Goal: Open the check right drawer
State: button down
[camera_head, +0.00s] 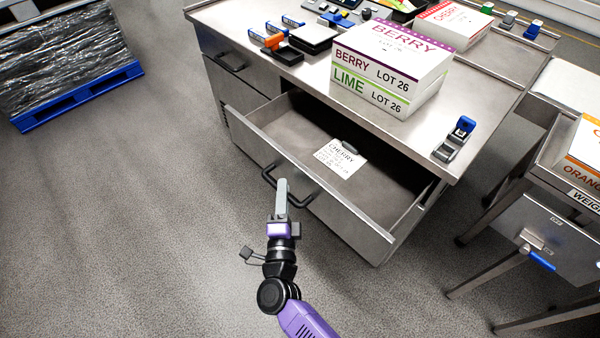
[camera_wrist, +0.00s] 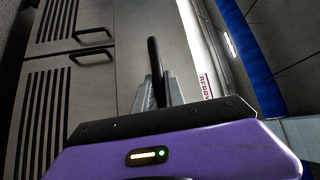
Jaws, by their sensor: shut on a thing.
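The open drawer (camera_head: 345,212) is pulled well out of the metal bench in the head view. A card marked CHERRY (camera_head: 340,158) lies inside it. Its black bar handle (camera_head: 301,203) is on the front face. In the wrist view the handle (camera_wrist: 154,62) rises dark between the fingers of my gripper (camera_wrist: 158,95). The drawer's label, if any, cannot be made out.
BERRY and LIME boxes (camera_head: 388,75) stand on the bench top (camera_head: 440,120). A stapler-like tool (camera_head: 455,138) is near its front corner. A wrapped pallet (camera_head: 65,60) is at far left. Floor on the left is clear.

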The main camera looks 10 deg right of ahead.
jog(key=shift+s+a+f, duration=0.1)
jog(key=shift+s+a, duration=0.75)
jog(key=shift+a, duration=0.3)
jog(key=c, duration=1.4)
grip_release()
jog(key=r+v, duration=0.1)
jog(key=v, duration=0.6)
jog(key=shift+s+f+p, duration=0.3)
jog(key=shift+s+f, duration=0.1)
jog(key=shift+f, duration=0.05)
